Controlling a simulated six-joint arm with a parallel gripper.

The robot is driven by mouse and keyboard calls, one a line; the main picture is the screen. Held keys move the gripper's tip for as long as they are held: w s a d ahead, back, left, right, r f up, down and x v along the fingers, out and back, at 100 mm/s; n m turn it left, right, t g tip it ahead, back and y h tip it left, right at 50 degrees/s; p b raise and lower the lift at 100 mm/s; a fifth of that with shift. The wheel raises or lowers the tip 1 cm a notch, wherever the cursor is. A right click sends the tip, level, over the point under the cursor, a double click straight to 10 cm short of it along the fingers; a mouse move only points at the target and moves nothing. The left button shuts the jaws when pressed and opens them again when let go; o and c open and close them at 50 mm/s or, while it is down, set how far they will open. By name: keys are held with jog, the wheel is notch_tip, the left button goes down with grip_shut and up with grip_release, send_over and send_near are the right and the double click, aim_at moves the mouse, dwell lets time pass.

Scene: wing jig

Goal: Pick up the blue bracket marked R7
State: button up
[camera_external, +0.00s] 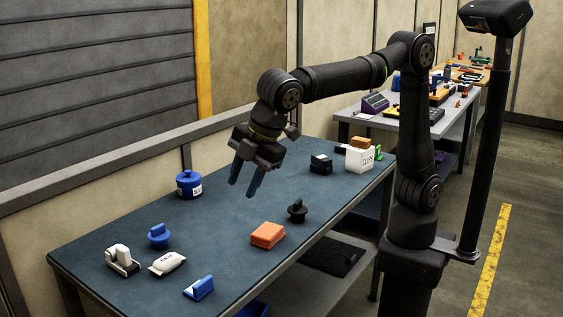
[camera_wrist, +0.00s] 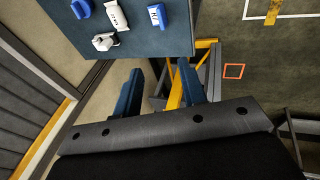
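A small blue bracket-like piece (camera_external: 199,288) with a white label on its face lies near the front edge of the blue-grey table. In the wrist view the labelled blue piece (camera_wrist: 157,15) is at the top, beyond the fingertips. Its label is too small to read, so I cannot confirm R7. My gripper (camera_external: 243,184) is open and empty, its two blue fingers pointing down above the middle of the table, well apart from the piece. In the wrist view my gripper (camera_wrist: 160,67) shows both fingers spread, with nothing between them.
Near the piece are a white tube (camera_external: 167,263), a white dispenser-like object (camera_external: 121,260) and a blue knobbed part (camera_external: 158,236). An orange block (camera_external: 267,235), black knob (camera_external: 297,211), blue canister (camera_external: 189,184), black box (camera_external: 321,164) and white bin (camera_external: 360,158) also stand on the table.

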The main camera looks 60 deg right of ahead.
jog(key=w+a+f+g+h, duration=0.2)
jog(key=w+a+f+g, duration=0.3)
jog(key=w+f, duration=0.5)
jog(key=t, duration=0.1)
send_over(202, 281)
jog(key=f, duration=1.2)
jog(key=shift+s+d+f, duration=0.15)
jog(key=shift+s+f, duration=0.2)
jog(key=shift+f, duration=0.05)
jog(key=shift+w+f, duration=0.2)
jog(key=shift+f, duration=1.15)
jog(key=shift+w+f, duration=0.2)
jog(key=shift+f, duration=1.15)
grip_shut()
